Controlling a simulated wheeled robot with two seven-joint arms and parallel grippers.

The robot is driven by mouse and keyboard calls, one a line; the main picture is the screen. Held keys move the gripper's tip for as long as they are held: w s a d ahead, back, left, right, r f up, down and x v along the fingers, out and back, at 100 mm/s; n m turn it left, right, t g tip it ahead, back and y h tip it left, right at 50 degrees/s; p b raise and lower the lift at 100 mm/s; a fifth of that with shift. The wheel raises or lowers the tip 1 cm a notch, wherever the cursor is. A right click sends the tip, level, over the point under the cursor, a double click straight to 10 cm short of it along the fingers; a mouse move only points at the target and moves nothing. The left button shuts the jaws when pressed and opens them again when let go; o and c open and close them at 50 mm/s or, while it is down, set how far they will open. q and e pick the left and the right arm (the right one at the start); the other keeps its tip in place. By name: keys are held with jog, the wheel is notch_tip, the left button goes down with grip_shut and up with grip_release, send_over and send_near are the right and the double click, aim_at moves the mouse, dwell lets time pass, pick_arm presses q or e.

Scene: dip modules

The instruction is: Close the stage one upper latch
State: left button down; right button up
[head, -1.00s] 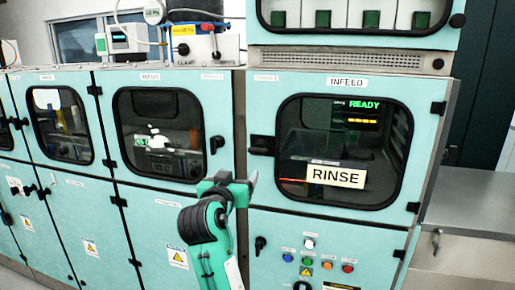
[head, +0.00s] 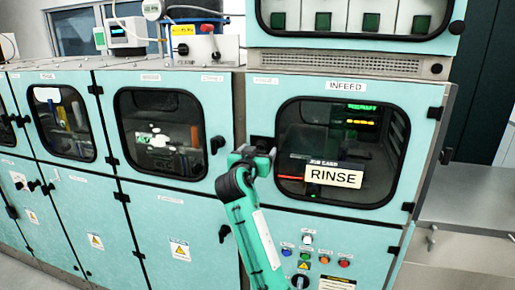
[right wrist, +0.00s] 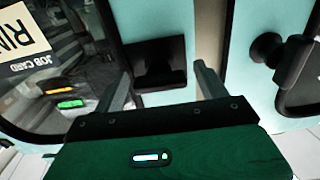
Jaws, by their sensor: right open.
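A dark latch (head: 262,141) sits on the left edge of the INFEED door, partly hidden by my right gripper (head: 253,157). In the right wrist view this latch (right wrist: 160,62) shows between the spread fingers of my right gripper (right wrist: 162,80), with space beside each finger. The gripper is open and empty; I cannot tell whether it touches the latch. Another black latch (head: 217,144) is on the upper door just left, and it shows at the right of the wrist view (right wrist: 288,58). The stage labels are too small to read, so I cannot tell which latch is stage one's. My left gripper is not in view.
The INFEED window carries a RINSE job card (head: 334,175). Below it are several coloured buttons (head: 304,265). Devices stand on the cabinet top, including a box with a red knob (head: 206,42). A grey bench (head: 470,195) is at the right.

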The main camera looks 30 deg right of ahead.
jog(key=shift+w+d, duration=0.1)
jog(key=c, duration=1)
